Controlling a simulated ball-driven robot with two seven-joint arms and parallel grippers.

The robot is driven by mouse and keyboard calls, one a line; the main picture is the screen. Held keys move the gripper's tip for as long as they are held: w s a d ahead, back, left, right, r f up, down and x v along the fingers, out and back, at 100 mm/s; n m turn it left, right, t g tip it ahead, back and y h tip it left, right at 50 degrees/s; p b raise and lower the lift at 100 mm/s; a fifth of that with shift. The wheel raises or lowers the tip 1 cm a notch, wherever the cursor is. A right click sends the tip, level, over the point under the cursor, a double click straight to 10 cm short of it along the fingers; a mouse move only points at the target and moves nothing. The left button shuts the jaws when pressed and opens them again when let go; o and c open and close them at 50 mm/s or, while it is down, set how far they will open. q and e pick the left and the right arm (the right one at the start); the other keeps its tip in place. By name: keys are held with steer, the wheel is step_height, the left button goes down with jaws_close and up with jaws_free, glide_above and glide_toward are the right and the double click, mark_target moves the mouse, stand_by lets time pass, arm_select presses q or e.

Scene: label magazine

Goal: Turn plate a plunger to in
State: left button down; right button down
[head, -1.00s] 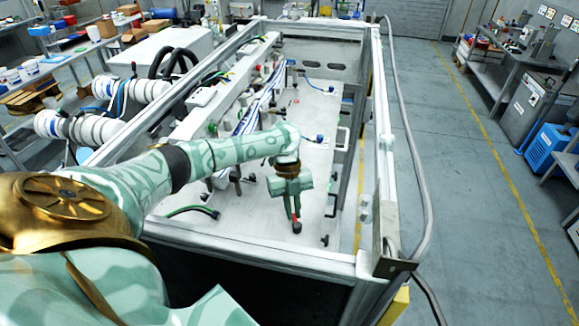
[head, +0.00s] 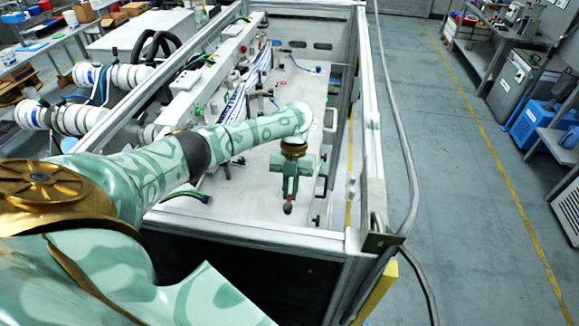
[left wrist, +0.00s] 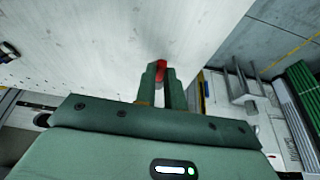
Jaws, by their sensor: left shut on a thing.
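My left gripper (head: 288,203) hangs over the front part of the white machine bed (head: 262,190), fingers pointing down. It is shut on a small red-tipped plunger (head: 288,210). In the left wrist view the red part (left wrist: 160,68) shows between the two green fingertips, against the pale plate. The lower end of the plunger and how it sits in the plate are hidden or too small to tell. My right gripper is not in view.
A metal frame rail (head: 369,130) runs along the right of the bed, with a grey hose (head: 400,170) outside it. Black handles (head: 322,185) stand on the bed's right side. Cables and fittings (head: 245,95) line the left.

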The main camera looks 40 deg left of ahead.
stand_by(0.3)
arm_select(q)
steer(key=c, duration=1.5)
jaws_free()
steer(key=v, duration=1.6)
steer(key=shift+w+a+r, duration=0.1)
steer(key=shift+w, duration=0.1)
